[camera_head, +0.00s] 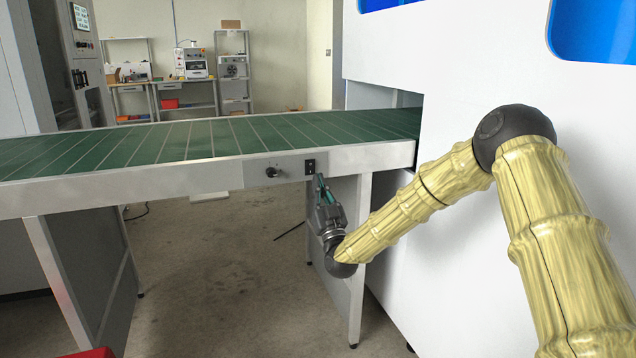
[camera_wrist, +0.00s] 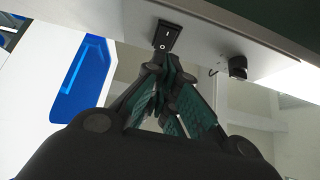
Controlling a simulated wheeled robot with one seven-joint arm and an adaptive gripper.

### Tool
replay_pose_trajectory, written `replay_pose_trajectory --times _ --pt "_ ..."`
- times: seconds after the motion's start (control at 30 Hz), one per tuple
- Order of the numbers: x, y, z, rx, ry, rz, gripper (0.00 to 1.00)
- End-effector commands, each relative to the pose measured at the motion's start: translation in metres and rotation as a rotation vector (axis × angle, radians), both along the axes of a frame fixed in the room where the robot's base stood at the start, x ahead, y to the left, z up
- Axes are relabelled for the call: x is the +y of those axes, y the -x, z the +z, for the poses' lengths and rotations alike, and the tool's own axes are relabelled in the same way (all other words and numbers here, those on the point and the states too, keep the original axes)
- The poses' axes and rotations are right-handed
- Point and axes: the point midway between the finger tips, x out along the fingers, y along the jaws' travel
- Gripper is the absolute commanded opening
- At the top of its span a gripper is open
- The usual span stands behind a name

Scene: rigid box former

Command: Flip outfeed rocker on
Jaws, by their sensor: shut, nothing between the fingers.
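The outfeed rocker (camera_head: 310,166) is a small black switch on the pale side rail of the green conveyor. In the wrist view the rocker (camera_wrist: 166,36) shows at the top, with an "I" mark and an "O" mark on its face. My gripper (camera_head: 321,181) is shut and empty, just below the rocker. In the wrist view the fingertips of my gripper (camera_wrist: 168,62) are close under the rocker's "O" end. I cannot tell whether they touch it. Which side of the rocker is pressed in is not clear.
A black knob (camera_head: 273,172) sticks out of the same rail, left of the rocker; it also shows in the wrist view (camera_wrist: 238,66). The conveyor (camera_head: 200,140) runs into a white machine (camera_head: 440,250). A conveyor leg (camera_head: 358,270) stands behind my wrist. Open floor lies under the belt.

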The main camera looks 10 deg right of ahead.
Motion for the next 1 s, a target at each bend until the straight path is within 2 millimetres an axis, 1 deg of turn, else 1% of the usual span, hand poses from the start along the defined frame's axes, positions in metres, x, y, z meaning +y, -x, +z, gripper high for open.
replay_pose_trajectory --times 0.03,0.3,0.5,0.7,1.0 --pt "-0.001 0.006 -0.01 0.005 0.001 -0.001 0.0" --pt "0.0 0.035 -0.049 0.004 0.001 0.004 0.0" --pt "-0.002 0.051 -0.07 0.004 0.001 0.005 0.0" --pt "-0.004 0.058 -0.077 0.002 0.001 0.002 0.0" --pt "-0.005 0.058 -0.078 0.001 0.001 0.002 0.0"
